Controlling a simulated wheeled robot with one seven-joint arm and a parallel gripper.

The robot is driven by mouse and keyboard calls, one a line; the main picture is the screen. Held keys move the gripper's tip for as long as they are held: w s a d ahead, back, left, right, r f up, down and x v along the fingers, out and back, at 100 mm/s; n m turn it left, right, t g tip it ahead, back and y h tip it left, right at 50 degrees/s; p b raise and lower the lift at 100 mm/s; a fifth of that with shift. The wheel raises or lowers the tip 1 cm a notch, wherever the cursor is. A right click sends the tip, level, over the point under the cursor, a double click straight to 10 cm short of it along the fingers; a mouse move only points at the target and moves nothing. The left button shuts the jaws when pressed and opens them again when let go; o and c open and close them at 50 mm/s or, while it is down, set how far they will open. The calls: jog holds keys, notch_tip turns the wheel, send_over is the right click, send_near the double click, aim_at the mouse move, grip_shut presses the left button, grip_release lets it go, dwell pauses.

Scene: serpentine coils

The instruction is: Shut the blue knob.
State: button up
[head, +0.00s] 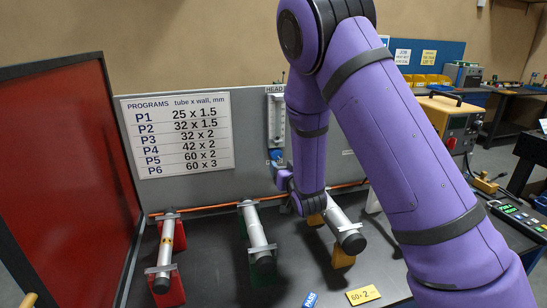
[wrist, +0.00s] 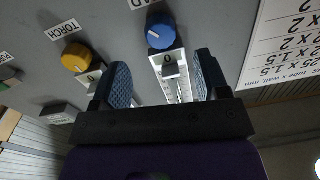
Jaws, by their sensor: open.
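The blue knob (wrist: 161,33) sits on the grey panel below a partly cut-off label in the wrist view. A white mark shows on its face, toward the left. A small plate marked 0 and a clear scaled tube lie just below it. In the head view the blue knob (head: 275,155) shows under the flow tube (head: 276,120), beside my arm. My gripper (wrist: 163,70) is open and empty, its two blue pads spread to either side below the knob, apart from it. In the head view my gripper is mostly hidden behind my arm.
A yellow knob (wrist: 76,57) labelled TORCH is left of the blue one in the wrist view, with a green one (wrist: 8,76) farther left. The programs sign (head: 176,133) is on the panel. Several tubes on stands, including a middle one (head: 255,232), occupy the bench below.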

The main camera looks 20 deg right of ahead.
aim_at(277, 157)
jog(key=w, duration=0.8)
jog(key=shift+w+a, duration=0.1)
jog(key=shift+w, duration=0.05)
jog(key=shift+c, duration=0.2)
jog(key=c, duration=0.9)
